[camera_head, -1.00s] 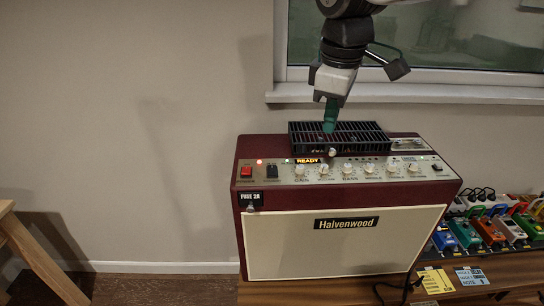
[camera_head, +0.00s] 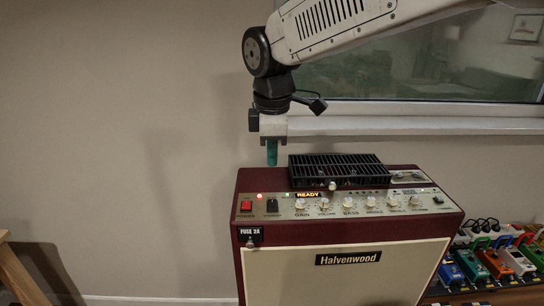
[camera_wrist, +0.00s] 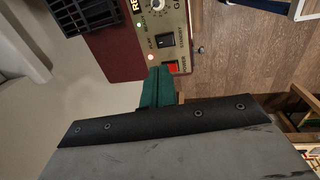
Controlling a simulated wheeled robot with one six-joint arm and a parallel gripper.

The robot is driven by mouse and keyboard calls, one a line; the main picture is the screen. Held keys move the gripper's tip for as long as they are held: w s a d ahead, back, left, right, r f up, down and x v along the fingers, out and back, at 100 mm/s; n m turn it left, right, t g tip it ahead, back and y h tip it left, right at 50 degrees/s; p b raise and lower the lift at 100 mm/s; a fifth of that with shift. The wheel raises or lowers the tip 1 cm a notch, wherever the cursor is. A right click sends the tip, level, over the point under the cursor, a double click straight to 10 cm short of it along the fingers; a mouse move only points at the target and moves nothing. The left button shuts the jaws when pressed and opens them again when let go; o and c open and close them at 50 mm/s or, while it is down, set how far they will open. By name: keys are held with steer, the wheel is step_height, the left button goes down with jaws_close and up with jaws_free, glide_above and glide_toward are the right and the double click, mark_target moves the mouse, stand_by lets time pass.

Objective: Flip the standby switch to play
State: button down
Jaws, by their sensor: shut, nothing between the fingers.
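The amplifier (camera_head: 350,230) is dark red with a cream front and a pale control panel. The standby switch (camera_head: 272,206) is a black rocker near the panel's left end, beside the red power switch (camera_head: 246,206). In the wrist view the standby switch (camera_wrist: 166,41) lies between the words PLAY and STANDBY; I cannot tell which way it is tipped. My gripper (camera_head: 272,154) points down with its teal fingers shut and empty. It is above the amplifier's rear left, apart from the switch. In the wrist view the fingers (camera_wrist: 159,84) appear close to the power switch (camera_wrist: 172,67).
A black vented cage (camera_head: 338,170) stands on the amplifier's top, right of my gripper. A lit READY sign (camera_head: 307,195) and several knobs line the panel. Colourful pedals (camera_head: 495,262) sit at the right. The window sill (camera_head: 400,125) is behind; the left wall side is clear.

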mark_target(273, 206)
steer(key=f, duration=0.3)
steer(key=w+f, duration=0.1)
steer(key=f, duration=0.7)
steer(key=shift+w, duration=0.4)
steer(key=shift+f, duration=0.1)
steer(key=shift+w+f+g, duration=0.15)
steer(key=shift+f+g, duration=0.1)
steer(key=shift+g, duration=0.25)
steer(key=shift+d, duration=0.1)
steer(key=shift+s+f, duration=0.1)
steer(key=shift+s, duration=0.85)
step_height(273, 206, up, 14)
steer(key=shift+s+r, duration=0.25)
steer(key=shift+s, duration=0.1)
